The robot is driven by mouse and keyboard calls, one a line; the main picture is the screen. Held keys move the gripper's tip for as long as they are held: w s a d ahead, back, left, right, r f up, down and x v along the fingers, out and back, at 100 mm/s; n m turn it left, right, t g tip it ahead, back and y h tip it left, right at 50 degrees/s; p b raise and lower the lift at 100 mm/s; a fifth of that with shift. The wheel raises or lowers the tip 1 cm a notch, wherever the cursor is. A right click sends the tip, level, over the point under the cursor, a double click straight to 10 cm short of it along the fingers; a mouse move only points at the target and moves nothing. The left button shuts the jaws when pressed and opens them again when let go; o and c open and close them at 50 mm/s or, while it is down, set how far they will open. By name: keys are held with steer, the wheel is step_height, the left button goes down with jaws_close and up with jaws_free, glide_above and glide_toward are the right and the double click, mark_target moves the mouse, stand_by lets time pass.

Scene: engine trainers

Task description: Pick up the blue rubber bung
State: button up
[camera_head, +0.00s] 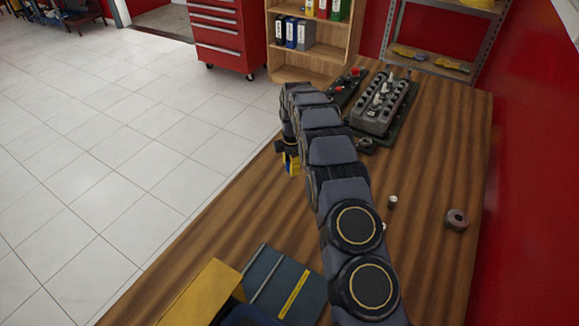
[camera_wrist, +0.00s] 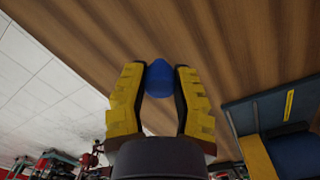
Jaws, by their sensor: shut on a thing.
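My gripper (camera_wrist: 161,80) has two yellow-and-black fingers, closed on the blue rubber bung (camera_wrist: 159,77). The bung is smooth and rounded and sits between the fingertips in the wrist view. Wooden tabletop shows behind it; I cannot tell whether it touches the wood. In the head view my gripper (camera_head: 291,163) is near the table's left edge, partly behind my arm. The bung is hidden there.
An engine cylinder head (camera_head: 383,103) lies at the table's far end. A small white-topped piece (camera_head: 392,202) and a grey ring (camera_head: 456,219) are right of my arm. A dark blue-grey box (camera_head: 270,280) is at the near left. The wooden table (camera_head: 425,250) is clear around them.

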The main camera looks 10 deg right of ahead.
steer(key=s+r, duration=0.2)
steer(key=s, duration=0.1)
steer(key=s+r, duration=0.2)
steer(key=s, duration=0.2)
steer(key=s+a+r, duration=0.1)
steer(key=s+r, duration=0.1)
steer(key=s, duration=0.1)
steer(key=shift+s+r, duration=0.15)
steer(key=shift+s, duration=0.2)
